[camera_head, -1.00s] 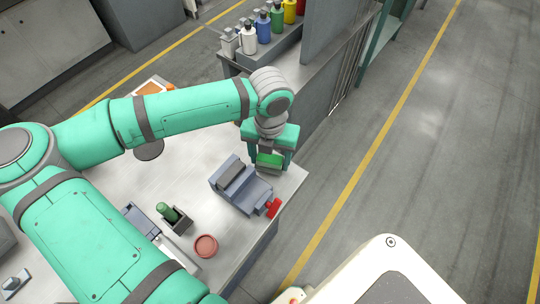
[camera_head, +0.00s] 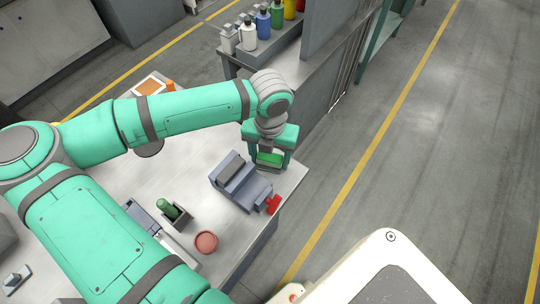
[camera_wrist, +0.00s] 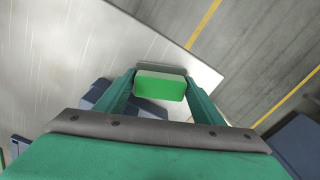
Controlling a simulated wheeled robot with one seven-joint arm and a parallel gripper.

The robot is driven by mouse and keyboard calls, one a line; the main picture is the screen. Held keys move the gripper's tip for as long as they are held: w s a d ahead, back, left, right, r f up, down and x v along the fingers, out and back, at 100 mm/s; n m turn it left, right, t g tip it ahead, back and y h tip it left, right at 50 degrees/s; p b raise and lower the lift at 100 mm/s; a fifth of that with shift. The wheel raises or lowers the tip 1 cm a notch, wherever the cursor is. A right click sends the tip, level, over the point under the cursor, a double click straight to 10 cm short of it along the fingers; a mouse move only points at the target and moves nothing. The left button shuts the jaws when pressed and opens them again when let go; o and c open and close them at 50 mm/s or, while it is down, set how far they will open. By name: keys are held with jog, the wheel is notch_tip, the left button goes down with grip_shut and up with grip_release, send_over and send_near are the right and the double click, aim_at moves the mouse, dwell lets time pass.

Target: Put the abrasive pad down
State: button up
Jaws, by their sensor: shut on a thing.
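The abrasive pad (camera_head: 269,159) is a small green block with a paler top. It also shows in the wrist view (camera_wrist: 160,87), between the two fingers. My gripper (camera_head: 269,161) is shut on the pad near the right corner of the light metal table (camera_head: 120,179). In the wrist view my gripper (camera_wrist: 160,88) has one finger at each end of the pad. A grey edge shows just behind the pad. I cannot tell whether the pad touches the tabletop.
A blue-grey vise (camera_head: 240,185) with a red handle (camera_head: 272,204) stands close in front of my gripper. A green-handled tool (camera_head: 167,209) in a dark holder and a round red container (camera_head: 206,242) are nearer the front. Coloured bottles (camera_head: 263,24) stand on a rear bench.

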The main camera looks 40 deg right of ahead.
jog(key=shift+f, duration=0.2)
dwell(0.3)
jog(key=o, duration=1.3)
notch_tip(320, 180, up, 11)
jog(key=shift+f, duration=0.1)
grip_shut()
dwell(1.4)
